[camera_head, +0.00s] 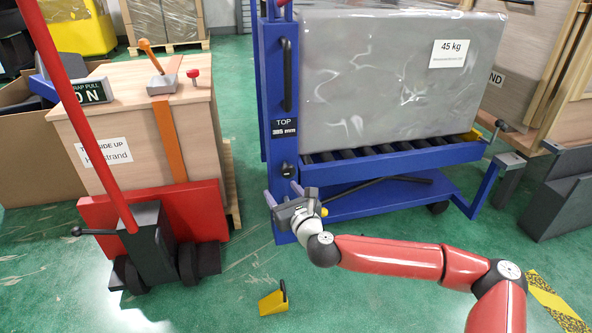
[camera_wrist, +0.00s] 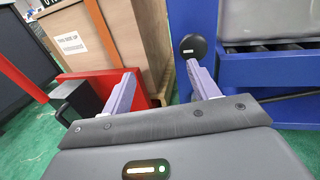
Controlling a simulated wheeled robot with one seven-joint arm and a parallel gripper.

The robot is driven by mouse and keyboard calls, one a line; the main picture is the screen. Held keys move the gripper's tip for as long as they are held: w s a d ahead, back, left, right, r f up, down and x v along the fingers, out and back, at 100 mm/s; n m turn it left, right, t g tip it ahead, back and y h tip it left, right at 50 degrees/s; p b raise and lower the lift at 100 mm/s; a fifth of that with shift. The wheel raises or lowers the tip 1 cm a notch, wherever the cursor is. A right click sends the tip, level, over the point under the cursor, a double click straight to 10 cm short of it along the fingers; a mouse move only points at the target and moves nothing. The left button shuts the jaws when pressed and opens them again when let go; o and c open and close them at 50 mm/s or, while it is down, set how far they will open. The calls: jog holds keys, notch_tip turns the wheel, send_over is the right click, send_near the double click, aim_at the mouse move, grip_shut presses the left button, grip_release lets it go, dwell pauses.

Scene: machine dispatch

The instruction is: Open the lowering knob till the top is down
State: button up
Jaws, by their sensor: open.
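A blue lift table has a roller top (camera_head: 392,162) that stands raised above its lower base frame (camera_head: 350,207). A label on its blue column (camera_head: 270,75) reads "TOP 385 mm". A round black knob (camera_head: 287,169) sits low on the column face; the wrist view shows it too (camera_wrist: 193,46), just beyond my right-hand finger. My gripper (camera_head: 282,193) is open and empty, a little below and in front of the knob. Its two lilac fingers stand wide apart in the wrist view (camera_wrist: 160,72), and the knob is not between them. I cannot tell whether a finger touches it.
A grey wrapped load (camera_head: 395,75) marked 45 kg rests on the roller top. A red pallet jack (camera_head: 150,235) with a strapped wooden crate (camera_head: 135,140) stands at left. A yellow wedge (camera_head: 272,302) lies on the floor in front. A dark-framed stand (camera_head: 555,190) is at right.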

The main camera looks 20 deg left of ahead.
aim_at(289, 174)
jog(key=shift+w+a+f+m+t+h+b, duration=0.25)
jog(key=shift+w+m, duration=0.35)
jog(key=shift+w, duration=1.05)
jog(key=shift+w+a+r+m+t+h, duration=0.2)
jog(key=shift+w+a+m+t+h, duration=0.3)
jog(key=shift+w, duration=1.1)
jog(key=shift+w+a+f+m+t+h+b, duration=0.15)
jog(key=shift+w+m, duration=0.55)
jog(key=shift+w, duration=0.95)
jog(key=shift+r, duration=0.1)
jog(key=c, duration=1)
jog(key=shift+o, duration=0.2)
